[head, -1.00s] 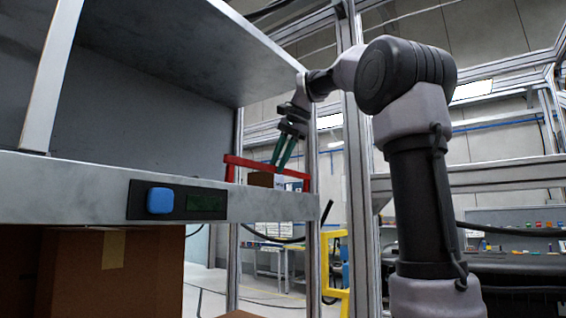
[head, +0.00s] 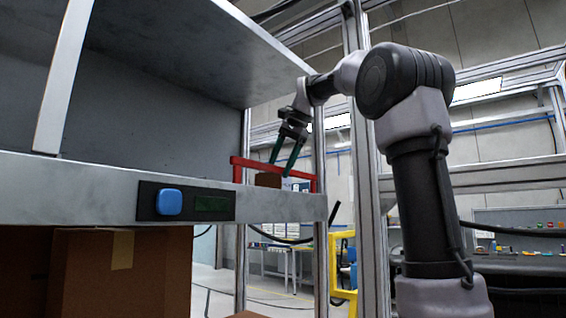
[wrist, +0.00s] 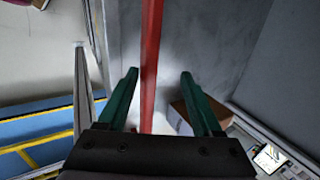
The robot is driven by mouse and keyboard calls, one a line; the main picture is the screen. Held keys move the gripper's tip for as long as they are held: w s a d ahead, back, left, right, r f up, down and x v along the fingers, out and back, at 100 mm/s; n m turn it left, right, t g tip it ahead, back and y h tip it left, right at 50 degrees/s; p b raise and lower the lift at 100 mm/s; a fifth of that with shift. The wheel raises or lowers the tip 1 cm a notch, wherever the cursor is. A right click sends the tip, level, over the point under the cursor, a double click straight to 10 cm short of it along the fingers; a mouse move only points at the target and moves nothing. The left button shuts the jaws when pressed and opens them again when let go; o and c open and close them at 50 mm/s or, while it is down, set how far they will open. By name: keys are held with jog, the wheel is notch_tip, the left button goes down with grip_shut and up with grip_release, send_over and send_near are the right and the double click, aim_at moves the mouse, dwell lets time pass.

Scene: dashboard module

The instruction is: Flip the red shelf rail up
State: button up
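The red shelf rail (head: 254,163) is a thin bar with short posts at the right end of the shelf. It stands above the shelf surface in the head view. In the wrist view the red rail (wrist: 151,60) runs top to bottom between my fingers, closer to the left one. My gripper (head: 279,168) points down at the rail, with its green fingertips near the top bar. The wrist view shows my gripper (wrist: 159,73) open, with nothing clamped. I cannot tell whether a finger touches the rail.
A small brown box (head: 268,180) sits on the shelf behind the rail, close to my fingers; it also shows in the wrist view (wrist: 187,116). The shelf's front edge (head: 80,192) carries a panel with a blue button (head: 169,202). An upper shelf (head: 190,40) hangs above.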

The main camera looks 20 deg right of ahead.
jog(key=shift+s+d+r, duration=0.15)
jog(key=shift+s+r, duration=0.05)
jog(key=shift+r, duration=0.15)
dwell(0.6)
jog(key=v, duration=1)
jog(key=shift+s, duration=0.2)
jog(key=shift+d, duration=0.15)
jog(key=s+f+n+t, duration=0.1)
jog(key=s+f, duration=0.5)
jog(key=f, duration=0.6)
jog(key=s+a+f+n+h, duration=0.1)
jog(key=s+f+n, duration=0.2)
jog(key=f, duration=0.9)
jog(key=s+f+n+t, duration=0.1)
jog(key=s+f+n, duration=0.1)
jog(key=s+f, duration=0.6)
notch_tip(320, 180, down, 4)
jog(key=shift+s+a+r+n+t, duration=0.1)
jog(key=shift+s+a+n+t, duration=0.2)
